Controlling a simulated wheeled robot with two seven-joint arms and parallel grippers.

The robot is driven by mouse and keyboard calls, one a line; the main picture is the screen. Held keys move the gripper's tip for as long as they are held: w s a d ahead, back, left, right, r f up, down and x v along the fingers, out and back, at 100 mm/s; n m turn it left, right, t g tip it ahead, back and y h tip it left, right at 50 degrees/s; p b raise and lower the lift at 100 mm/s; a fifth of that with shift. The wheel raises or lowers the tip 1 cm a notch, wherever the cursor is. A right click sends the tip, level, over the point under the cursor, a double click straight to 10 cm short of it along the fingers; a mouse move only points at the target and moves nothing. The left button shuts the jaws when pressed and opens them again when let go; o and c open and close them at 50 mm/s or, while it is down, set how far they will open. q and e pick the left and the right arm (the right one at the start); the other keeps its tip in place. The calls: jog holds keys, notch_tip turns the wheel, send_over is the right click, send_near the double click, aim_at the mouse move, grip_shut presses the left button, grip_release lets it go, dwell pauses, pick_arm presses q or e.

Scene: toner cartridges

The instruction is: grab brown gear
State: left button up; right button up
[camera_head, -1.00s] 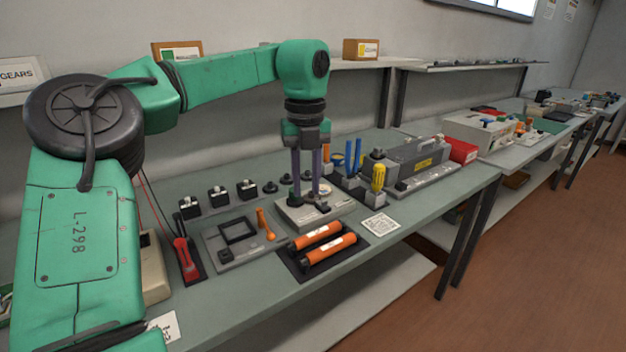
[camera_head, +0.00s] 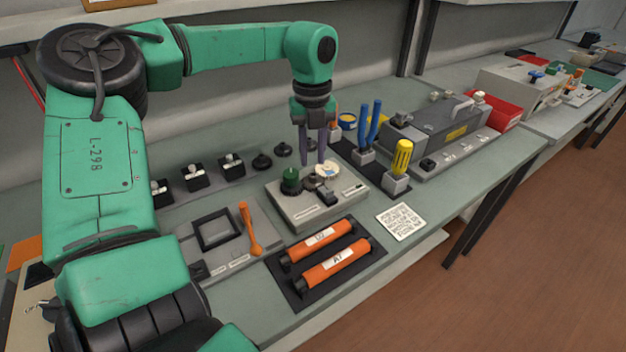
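My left gripper (camera_head: 312,163) points straight down over a grey fixture (camera_head: 335,201), with a visible gap between its two purple-grey fingers and nothing seen between them. The fixture carries a green knob-like part (camera_head: 291,182), a pale disc (camera_head: 327,170) and a small dark round part beside the fingertips. I cannot clearly make out a brown gear. My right gripper is not in view.
Two orange cartridges (camera_head: 332,262) lie on a black mat in front of the fixture. A yellow-handled tool (camera_head: 402,157) and blue-handled pliers (camera_head: 368,128) stand to the right. A grey machine (camera_head: 437,127) is behind them. Bare table (camera_head: 455,195) shows at the right front.

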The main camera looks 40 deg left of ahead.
aim_at(313, 176)
pick_arm(q)
notch_tip(313, 176, down, 5)
jog(key=shift+w+r+p, duration=0.15)
jog(key=shift+p, duration=0.25)
grip_shut()
dwell(1.1)
